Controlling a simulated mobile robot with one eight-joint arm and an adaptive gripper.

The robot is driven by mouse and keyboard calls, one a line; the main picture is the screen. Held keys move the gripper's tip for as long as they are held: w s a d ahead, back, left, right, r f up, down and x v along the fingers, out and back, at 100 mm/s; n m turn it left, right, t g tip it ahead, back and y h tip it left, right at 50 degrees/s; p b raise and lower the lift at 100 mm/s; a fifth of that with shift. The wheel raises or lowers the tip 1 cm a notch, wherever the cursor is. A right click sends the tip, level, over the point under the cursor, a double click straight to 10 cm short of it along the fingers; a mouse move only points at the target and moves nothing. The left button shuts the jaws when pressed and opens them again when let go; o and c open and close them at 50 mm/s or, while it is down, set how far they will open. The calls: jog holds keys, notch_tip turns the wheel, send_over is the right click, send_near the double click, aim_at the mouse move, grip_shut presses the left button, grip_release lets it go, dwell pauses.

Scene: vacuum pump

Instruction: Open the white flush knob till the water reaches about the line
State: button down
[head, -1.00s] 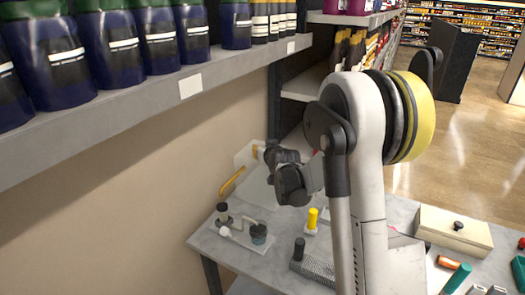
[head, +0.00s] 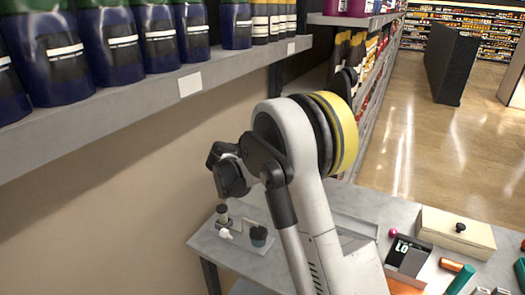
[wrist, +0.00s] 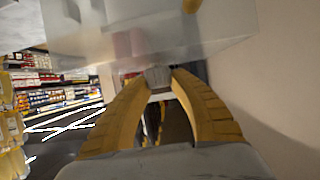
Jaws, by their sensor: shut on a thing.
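In the wrist view my gripper (wrist: 158,82) has its two yellow fingers closed on a small grey-white piece (wrist: 158,73). I cannot tell from its shape whether this is the white flush knob. A translucent pale box (wrist: 120,35) fills the upper part of that view, close to the fingertips; no water level or line can be made out. In the head view my gripper (head: 228,174) is dark and small, above the back left of the table, fingertips unclear. Below it a pale base plate (head: 240,236) carries a dark cup (head: 258,236) and a small white piece (head: 224,234).
The grey table (head: 345,205) holds a cream box (head: 456,232) with a black knob, an open black box (head: 408,258), and several tools at the right. The wall and a shelf of dark bottles (head: 130,110) bound the left. My arm hides the table's middle.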

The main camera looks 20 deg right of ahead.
jog(key=shift+f+m+g+h, duration=0.15)
jog(key=shift+m+g+h, duration=0.45)
jog(key=shift+m+g, duration=0.65)
jog(key=shift+s+g, duration=0.1)
jog(key=shift+g, duration=0.15)
jog(key=c, duration=1.1)
grip_release()
jog(key=shift+a, duration=0.1)
jog(key=v, duration=1.1)
jog(key=shift+a, duration=0.35)
jog(key=shift+s, duration=0.15)
